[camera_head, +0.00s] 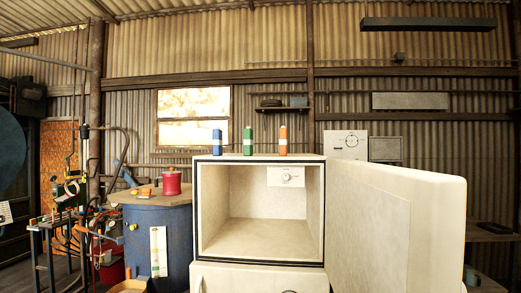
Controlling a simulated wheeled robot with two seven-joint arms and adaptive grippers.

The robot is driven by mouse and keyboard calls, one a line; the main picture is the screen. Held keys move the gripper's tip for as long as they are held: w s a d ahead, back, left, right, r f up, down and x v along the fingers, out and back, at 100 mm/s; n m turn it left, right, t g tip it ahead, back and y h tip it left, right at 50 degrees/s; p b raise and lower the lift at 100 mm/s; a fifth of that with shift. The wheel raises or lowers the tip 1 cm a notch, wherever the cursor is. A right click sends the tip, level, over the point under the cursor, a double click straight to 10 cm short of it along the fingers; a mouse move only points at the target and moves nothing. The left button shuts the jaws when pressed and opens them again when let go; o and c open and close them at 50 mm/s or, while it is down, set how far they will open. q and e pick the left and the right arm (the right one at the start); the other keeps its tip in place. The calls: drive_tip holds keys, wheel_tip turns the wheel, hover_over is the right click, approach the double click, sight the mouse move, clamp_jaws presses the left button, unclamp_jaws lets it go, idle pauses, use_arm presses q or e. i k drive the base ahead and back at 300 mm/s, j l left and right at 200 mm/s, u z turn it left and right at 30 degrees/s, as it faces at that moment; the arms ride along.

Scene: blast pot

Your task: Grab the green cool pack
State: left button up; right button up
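The green cool pack (247,140) stands upright on top of a white fridge (258,158). It is in the middle of a row of three packs. A blue pack (217,142) stands to its left and an orange pack (283,140) to its right, each apart from it. Nothing covers the green pack. Neither of my grippers shows in the head view.
The fridge compartment (258,239) is open and looks empty. Its door (400,220) swings out to the right and takes up that side. A blue drum (172,236) with a red pot (172,182) on it stands close on the left. A cluttered metal stand (52,230) is further left.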

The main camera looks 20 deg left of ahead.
sight(247, 132)
drive_tip(key=i+j+z, duration=0.15)
drive_tip(key=j, duration=0.2)
drive_tip(key=i+j+z, duration=0.3)
drive_tip(key=j, duration=0.45)
drive_tip(key=i+j+z, duration=0.15)
drive_tip(key=j, duration=0.3)
drive_tip(key=i, duration=0.1)
